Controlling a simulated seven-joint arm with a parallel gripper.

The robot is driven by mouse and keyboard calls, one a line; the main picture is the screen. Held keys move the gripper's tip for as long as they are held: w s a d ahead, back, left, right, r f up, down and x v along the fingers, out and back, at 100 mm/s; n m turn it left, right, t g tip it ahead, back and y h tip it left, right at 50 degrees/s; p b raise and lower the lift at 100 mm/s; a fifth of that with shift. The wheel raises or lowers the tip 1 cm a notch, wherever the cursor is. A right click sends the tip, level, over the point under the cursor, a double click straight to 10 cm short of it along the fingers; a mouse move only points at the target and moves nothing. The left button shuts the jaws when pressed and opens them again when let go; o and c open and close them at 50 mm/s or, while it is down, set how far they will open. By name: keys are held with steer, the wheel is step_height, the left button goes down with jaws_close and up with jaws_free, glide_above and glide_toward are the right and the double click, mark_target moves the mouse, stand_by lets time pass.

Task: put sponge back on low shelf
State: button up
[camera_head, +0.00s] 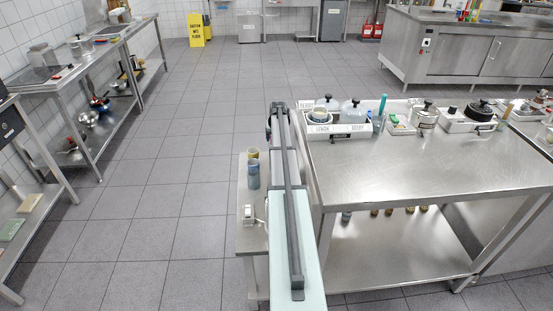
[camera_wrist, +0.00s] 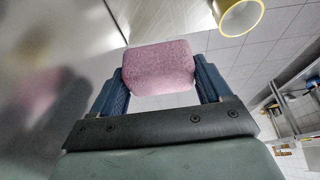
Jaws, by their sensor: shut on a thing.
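A pink sponge (camera_wrist: 158,68) is held between the two blue fingers of my gripper (camera_wrist: 160,76) in the wrist view. A finger presses on each side of it. A polished steel surface (camera_wrist: 60,60) at the left of that view carries a blurred pink reflection. In the head view my arm hides the gripper and sponge. The steel table at right has a low shelf (camera_head: 400,262), largely bare at the front. Another low shelf at far left holds a green flat block (camera_head: 12,230) and a tan one (camera_head: 30,202). I cannot tell which shelf the task means.
A yellow cup (camera_wrist: 238,14) is close beyond the sponge. Cups (camera_head: 253,175) and a small whitish object (camera_head: 249,213) stand on a low side surface by my arm. The steel tabletop (camera_head: 420,165) is clear in front, with trays and pots behind. The tiled floor (camera_head: 150,190) is open.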

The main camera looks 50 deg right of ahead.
steer(key=shift+w+d, duration=0.45)
steer(key=shift+w, duration=0.05)
steer(key=shift+f, duration=4.85)
steer(key=shift+f, duration=0.1)
steer(key=o, duration=1)
steer(key=shift+c, duration=0.2)
steer(key=v, duration=1.2)
